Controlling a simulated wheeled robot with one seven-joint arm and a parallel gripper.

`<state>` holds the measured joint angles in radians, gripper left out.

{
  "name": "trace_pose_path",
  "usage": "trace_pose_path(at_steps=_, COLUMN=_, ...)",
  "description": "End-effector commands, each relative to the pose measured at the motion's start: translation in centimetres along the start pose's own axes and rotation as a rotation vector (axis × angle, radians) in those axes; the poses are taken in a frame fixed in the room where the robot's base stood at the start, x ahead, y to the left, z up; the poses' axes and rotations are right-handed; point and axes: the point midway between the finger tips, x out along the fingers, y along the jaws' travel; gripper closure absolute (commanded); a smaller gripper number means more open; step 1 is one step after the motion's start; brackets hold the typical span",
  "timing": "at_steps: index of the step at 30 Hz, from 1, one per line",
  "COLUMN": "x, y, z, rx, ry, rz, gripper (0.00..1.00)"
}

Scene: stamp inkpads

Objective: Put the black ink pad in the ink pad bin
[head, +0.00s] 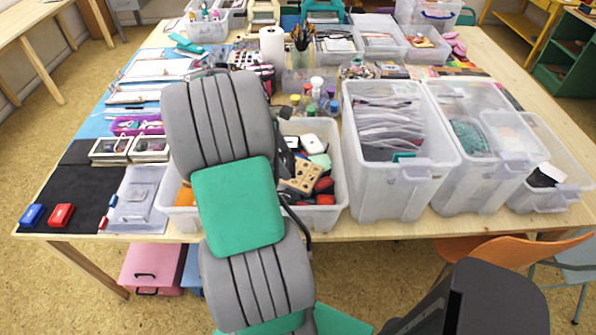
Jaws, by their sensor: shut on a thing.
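My grey and green arm crosses the middle of the head view and hides my gripper, so I cannot see its fingers or anything in them. Behind the arm stands a translucent bin (326,222) holding red, black, white and tan items, some of which look like ink pads. The arm covers the bin's middle. I cannot single out the black ink pad. A blue ink pad (32,215) and a red ink pad (61,215) lie on the black mat (84,187) at the table's front left.
A clear shallow tray (137,200) lies between the mat and the bin. Tall clear bins (391,190) stand to the right. Jars (316,100), a brush cup (301,55) and craft boxes fill the table's back. An orange chair (505,250) stands at the front right.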

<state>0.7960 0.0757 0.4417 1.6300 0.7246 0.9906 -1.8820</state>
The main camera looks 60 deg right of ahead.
Motion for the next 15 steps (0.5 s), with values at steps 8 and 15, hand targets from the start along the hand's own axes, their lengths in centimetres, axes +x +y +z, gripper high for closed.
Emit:
trace_pose_path(at_steps=8, x=5.5, y=2.1, z=1.1, rx=0.0, ry=0.0, rz=-0.003, gripper=0.68)
trace_pose_path(at_steps=15, x=8.8, y=2.5, z=0.6, rx=-0.001, ry=0.0, rz=-0.005, gripper=0.68)
